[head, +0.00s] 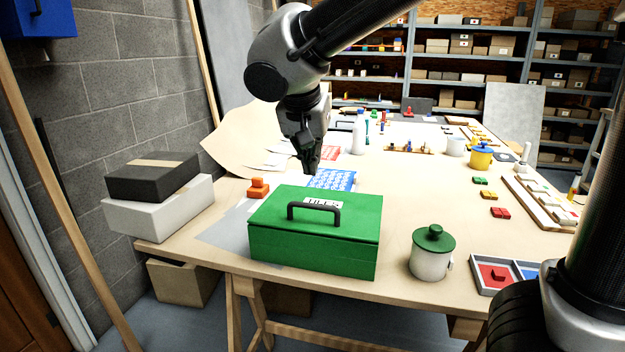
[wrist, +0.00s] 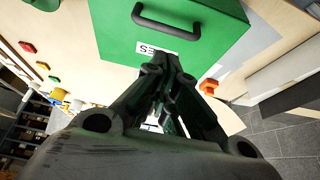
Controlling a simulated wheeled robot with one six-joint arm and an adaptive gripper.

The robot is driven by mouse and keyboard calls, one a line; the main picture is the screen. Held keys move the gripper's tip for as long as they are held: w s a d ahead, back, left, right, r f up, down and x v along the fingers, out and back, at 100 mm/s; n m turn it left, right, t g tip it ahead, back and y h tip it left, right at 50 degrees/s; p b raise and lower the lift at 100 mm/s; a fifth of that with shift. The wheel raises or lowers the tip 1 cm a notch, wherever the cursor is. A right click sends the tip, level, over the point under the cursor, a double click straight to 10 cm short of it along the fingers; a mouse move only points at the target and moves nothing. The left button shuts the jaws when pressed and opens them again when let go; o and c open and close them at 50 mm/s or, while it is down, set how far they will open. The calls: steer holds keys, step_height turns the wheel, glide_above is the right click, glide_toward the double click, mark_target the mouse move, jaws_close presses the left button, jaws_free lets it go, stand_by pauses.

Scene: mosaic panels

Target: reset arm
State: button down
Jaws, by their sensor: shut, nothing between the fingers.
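My gripper (head: 309,165) is shut and empty, pointing down above the table behind the green box. In the wrist view my gripper (wrist: 160,112) shows its fingers together, with nothing between them. The green box (head: 312,247) has a closed lid, a black handle and a white label, and stands at the front of the table. It also fills the top of the wrist view (wrist: 115,35). My arm reaches in from the top right in the head view.
An orange block (head: 258,188) and a blue patterned sheet (head: 331,180) lie near the box. A white jar with a green lid (head: 432,255) and a divided tray (head: 492,288) stand at right. Black and white boxes (head: 155,208) are stacked at left. Shelves line the back.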

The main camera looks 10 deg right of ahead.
steer(key=v, duration=0.4)
steer(key=s+d+f+n, duration=0.1)
steer(key=s+d+f, duration=0.1)
steer(key=s+d, duration=0.3)
steer(key=s+d+f+n+y, duration=0.1)
steer(key=s+d, duration=0.5)
steer(key=d, duration=0.8)
steer(key=s+d+f+n+y, duration=0.1)
steer(key=s+d+f, duration=0.3)
steer(key=d, duration=0.6)
steer(key=shift+s+n+g, duration=0.3)
steer(key=shift+s+n, duration=0.4)
steer(key=shift+n, duration=0.1)
steer(key=shift+d, duration=0.1)
